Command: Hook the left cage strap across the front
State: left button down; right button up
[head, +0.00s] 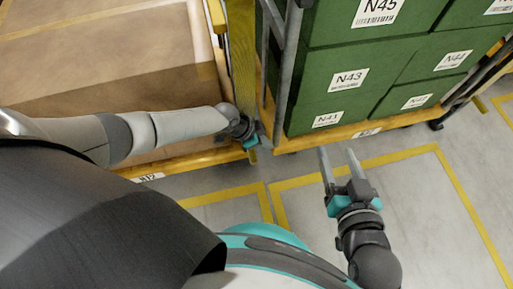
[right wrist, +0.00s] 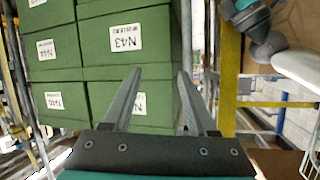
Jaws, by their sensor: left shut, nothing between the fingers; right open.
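A wheeled cage (head: 285,75) with grey uprights and a yellow base holds stacked green boxes (head: 345,80). I cannot make out a strap or its hook in either view. My left gripper (head: 252,145) is beside the yellow post, at the gap between the brown load and the green-box cage. It is shut and empty, its fingertips hard to see. My right gripper (head: 337,152) is open and empty over the floor in front of the green boxes; in the right wrist view its fingers (right wrist: 157,75) point towards the boxes.
A large brown load (head: 110,60) on a yellow base labelled N12 fills the left. A yellow post (head: 242,60) stands between it and the cage; it also shows in the right wrist view (right wrist: 229,75). Yellow-lined floor (head: 410,190) is clear at front right.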

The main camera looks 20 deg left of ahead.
pick_arm(q)
jog(key=shift+s+a+f+b, duration=0.45)
jog(key=shift+a+f, duration=0.1)
jog(key=shift+a, duration=0.15)
jog(key=shift+s+a+f+b, duration=0.35)
jog(key=shift+s+a+f, duration=0.15)
jog(key=shift+a, duration=0.15)
pick_arm(e)
jog(key=shift+s+a+r+m+t+y, duration=0.25)
jog(key=shift+a+r+t, duration=0.25)
jog(key=shift+t, duration=0.35)
jog(key=shift+s+a+r+m+t+y, duration=0.15)
jog(key=shift+s+a+r+t+y, duration=0.35)
jog(key=shift+t, duration=0.35)
jog(key=shift+w, duration=0.15)
